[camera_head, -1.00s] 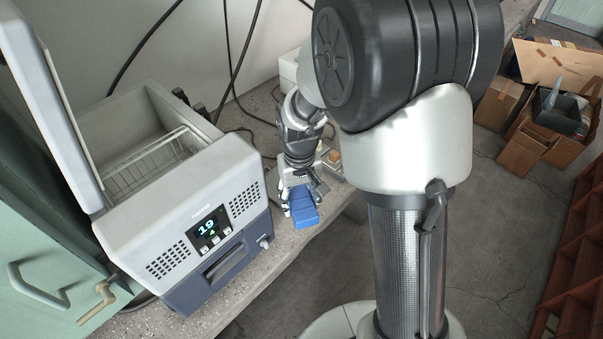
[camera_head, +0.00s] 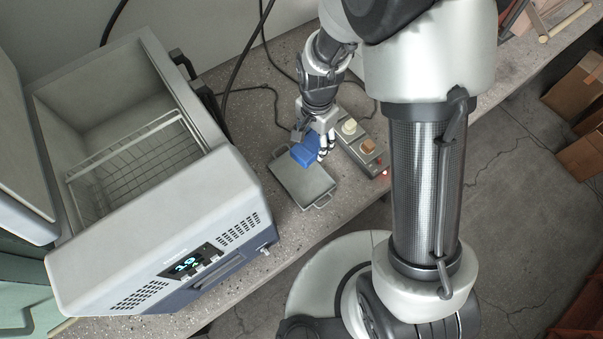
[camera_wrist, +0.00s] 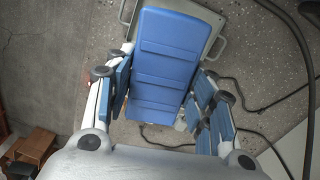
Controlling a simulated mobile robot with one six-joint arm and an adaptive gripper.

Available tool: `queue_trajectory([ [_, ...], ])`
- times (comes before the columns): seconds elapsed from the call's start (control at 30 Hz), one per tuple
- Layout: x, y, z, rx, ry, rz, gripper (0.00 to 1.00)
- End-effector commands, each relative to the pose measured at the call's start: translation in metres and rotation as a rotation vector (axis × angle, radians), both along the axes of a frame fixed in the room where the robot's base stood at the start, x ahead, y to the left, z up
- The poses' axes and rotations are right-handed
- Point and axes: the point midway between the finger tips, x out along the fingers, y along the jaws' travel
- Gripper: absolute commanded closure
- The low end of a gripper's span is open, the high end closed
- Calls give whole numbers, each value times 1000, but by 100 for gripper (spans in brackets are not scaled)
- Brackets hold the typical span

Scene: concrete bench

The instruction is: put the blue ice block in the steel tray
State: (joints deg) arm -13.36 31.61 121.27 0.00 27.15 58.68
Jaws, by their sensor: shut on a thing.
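The blue ice block (camera_head: 306,152) is a ribbed blue slab. My gripper (camera_head: 322,148) is shut on it, with its fingers on both sides of the block in the wrist view (camera_wrist: 163,85). The block fills the middle of the wrist view (camera_wrist: 168,50). The steel tray (camera_head: 318,196) is a shallow grey tray with end handles on the bench. In the head view the block shows over the tray's back part; whether it touches the tray I cannot tell. The tray's rim and handle show behind the block in the wrist view (camera_wrist: 219,46).
An open portable freezer (camera_head: 160,245) with a wire basket (camera_head: 135,160) stands left of the tray. A grey box with two knobs (camera_head: 362,146) and a red light sits close to the tray's right. Black cables (camera_head: 245,70) run behind. The bench's front edge is near the tray.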

Motion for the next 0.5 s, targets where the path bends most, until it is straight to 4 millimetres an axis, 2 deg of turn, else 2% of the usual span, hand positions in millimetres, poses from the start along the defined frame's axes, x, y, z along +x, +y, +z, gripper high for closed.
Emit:
queue_trajectory([
  [0.1, -5, 12, -9, 0, 1, -99, 80],
  [0.27, -7, 16, -28, -1, 2, -152, 80],
  [0.5, -7, 15, -92, -2, 4, -153, 80],
])
